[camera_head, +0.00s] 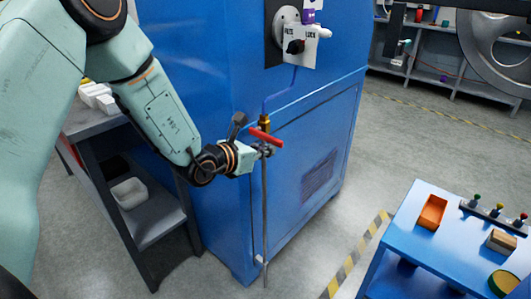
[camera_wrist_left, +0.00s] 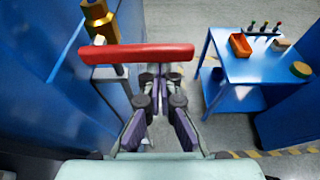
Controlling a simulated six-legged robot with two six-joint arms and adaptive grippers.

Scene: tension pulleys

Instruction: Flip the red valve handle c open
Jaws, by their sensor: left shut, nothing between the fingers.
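The red valve handle (camera_head: 266,137) sits on a brass fitting (camera_head: 264,121) of a thin pipe along the blue cabinet's front. The handle lies crosswise to the pipe, its right end slightly lower in the head view. In the left wrist view the red handle (camera_wrist_left: 136,53) spans across just above the fingertips, with the brass fitting (camera_wrist_left: 99,20) at its left end. My left gripper (camera_head: 265,150) is shut and empty, its tips right by the handle's underside in the head view. I cannot tell whether they touch it. My right gripper is not in view.
A large blue cabinet (camera_head: 330,125) fills the middle, with a switch panel (camera_head: 297,45) higher up. A grey shelf unit (camera_head: 160,222) stands at left. A blue table (camera_head: 408,238) with an orange tray (camera_head: 431,212) is at lower right. The floor between is clear.

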